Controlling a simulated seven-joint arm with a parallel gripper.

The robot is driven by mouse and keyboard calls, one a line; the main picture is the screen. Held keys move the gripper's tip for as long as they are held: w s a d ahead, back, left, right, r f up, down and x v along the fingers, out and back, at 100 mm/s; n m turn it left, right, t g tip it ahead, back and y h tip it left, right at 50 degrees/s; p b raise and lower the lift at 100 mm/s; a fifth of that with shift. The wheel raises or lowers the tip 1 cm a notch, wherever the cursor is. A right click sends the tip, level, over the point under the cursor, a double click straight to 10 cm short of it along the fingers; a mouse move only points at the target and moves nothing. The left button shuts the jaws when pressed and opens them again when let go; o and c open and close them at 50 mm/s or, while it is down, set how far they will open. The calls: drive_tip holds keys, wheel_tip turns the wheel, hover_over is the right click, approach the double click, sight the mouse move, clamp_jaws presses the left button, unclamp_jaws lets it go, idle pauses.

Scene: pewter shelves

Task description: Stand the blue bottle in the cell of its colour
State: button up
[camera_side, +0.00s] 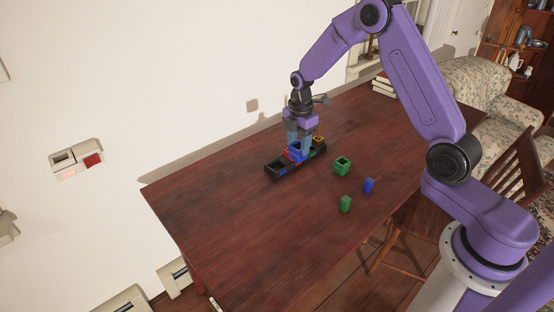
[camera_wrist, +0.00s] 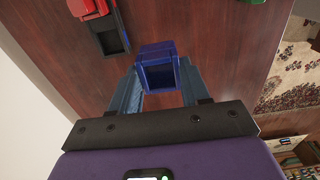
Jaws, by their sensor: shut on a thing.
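My gripper (camera_side: 298,146) is shut on a blue hollow box-shaped piece (camera_wrist: 158,72). In the wrist view the piece sits between the fingertips, with a dark recess facing the camera. A smaller solid blue block (camera_side: 368,185) stands on the table at the right in the side view. Neither has a clear bottle shape, and I cannot tell which is the blue bottle. A black rack (camera_side: 273,175) with cells lies under or beside the gripper.
A green hollow box (camera_side: 342,166) and a green block (camera_side: 345,204) stand on the wooden table (camera_side: 240,220). An orange piece (camera_side: 319,140) is behind the rack's far end. A red piece (camera_wrist: 88,8) is at the rack. The table's front left is clear.

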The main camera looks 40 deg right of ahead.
drive_tip(key=w+f, duration=0.2)
drive_tip(key=w, duration=0.1)
drive_tip(key=w+f, duration=0.6)
drive_tip(key=w, duration=0.1)
drive_tip(key=shift+d, duration=0.25)
drive_tip(key=shift+w+f, duration=0.1)
drive_tip(key=shift+f, duration=1.55)
drive_tip(key=shift+f, duration=0.1)
drive_tip(key=o, duration=1.2)
wheel_tip(320, 180, up, 12)
drive_tip(key=shift+r, duration=0.15)
